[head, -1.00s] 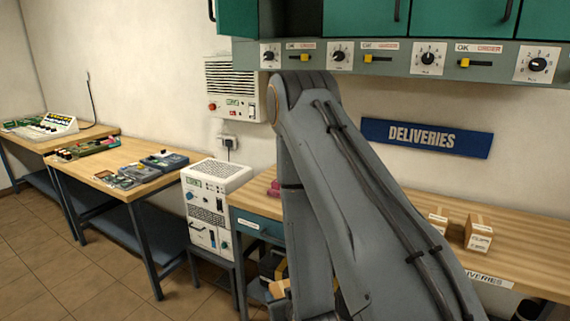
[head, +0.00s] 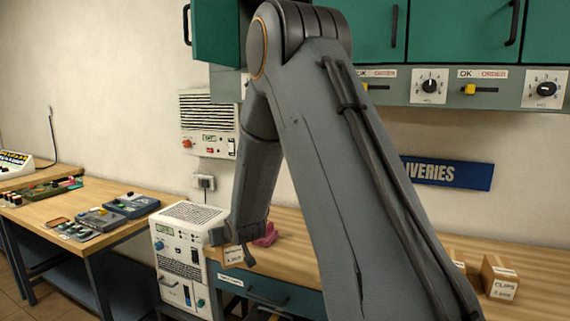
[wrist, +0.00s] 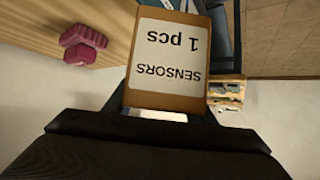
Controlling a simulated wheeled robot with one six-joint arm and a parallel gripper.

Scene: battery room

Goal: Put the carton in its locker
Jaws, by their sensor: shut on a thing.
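My gripper (head: 238,252) is shut on a small brown carton (head: 232,257), held beside the bench's left end, near the white instrument box. In the wrist view the carton (wrist: 168,50) fills the upper middle, its white label reading "SENSORS 1 pcs" upside down. Green lockers (head: 455,30) hang on the wall above the bench, with dials and OK/ORDER sliders on the strip below. A green door (head: 215,45) at their left end seems to stand open; my arm hides most of the space beside it.
The wooden bench (head: 420,265) bears a pink object (head: 266,235) and, at right, a CLIPS carton (head: 500,278) beside another carton (head: 457,262). The white instrument box (head: 188,250) stands left of the bench. A wall unit (head: 208,125) and DELIVERIES sign (head: 450,174) are behind.

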